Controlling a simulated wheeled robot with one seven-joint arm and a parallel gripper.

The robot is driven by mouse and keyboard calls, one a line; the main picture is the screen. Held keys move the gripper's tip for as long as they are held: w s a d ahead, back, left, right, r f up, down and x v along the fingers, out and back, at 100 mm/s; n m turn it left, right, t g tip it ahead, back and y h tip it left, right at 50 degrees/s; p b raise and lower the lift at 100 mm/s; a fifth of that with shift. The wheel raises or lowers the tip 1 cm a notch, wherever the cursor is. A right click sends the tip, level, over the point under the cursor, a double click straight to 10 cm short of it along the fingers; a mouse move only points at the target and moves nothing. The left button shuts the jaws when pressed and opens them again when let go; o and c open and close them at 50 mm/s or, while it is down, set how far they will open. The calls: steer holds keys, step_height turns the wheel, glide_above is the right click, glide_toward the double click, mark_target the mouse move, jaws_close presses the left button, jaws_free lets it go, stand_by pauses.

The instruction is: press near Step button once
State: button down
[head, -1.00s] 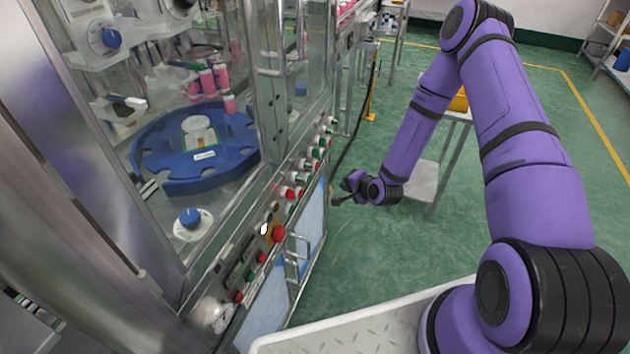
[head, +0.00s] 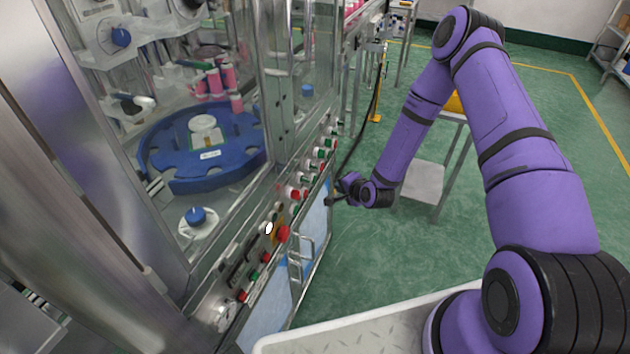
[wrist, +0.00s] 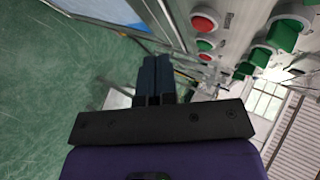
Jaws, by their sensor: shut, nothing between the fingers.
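The machine's control panel (head: 262,262) runs along its front edge, with rows of red and green buttons. I cannot read the labels in the head view, so I cannot tell which button is the near Step button. My gripper (head: 333,200) is beside the panel's front face in the head view. In the wrist view my gripper (wrist: 155,62) is shut and empty, with its fingertips apart from the buttons.
A red mushroom button (head: 283,233) and a metal door handle (head: 303,258) stick out from the cabinet front. Glass guards enclose a blue rotary table (head: 175,180). A small side table (head: 424,180) stands behind my arm. Green floor is open to the right.

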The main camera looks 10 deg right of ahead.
steer(key=shift+w+a, duration=0.7)
steer(key=shift+a, duration=0.3)
steer(key=shift+w+a, duration=0.7)
steer(key=shift+a, duration=0.3)
steer(key=shift+w+a, duration=0.1)
stand_by(0.6)
steer(key=shift+w+a, duration=0.2)
steer(key=shift+a, duration=0.05)
steer(key=shift+w+a, duration=0.2)
steer(key=shift+a, duration=0.15)
stand_by(0.9)
steer(key=shift+d, duration=0.1)
steer(key=shift+s+d, duration=0.5)
steer(key=shift+d, duration=0.2)
steer(key=shift+s+d, duration=0.75)
steer(key=shift+d, duration=0.2)
steer(key=shift+s+d, duration=0.7)
steer(key=shift+d, duration=0.25)
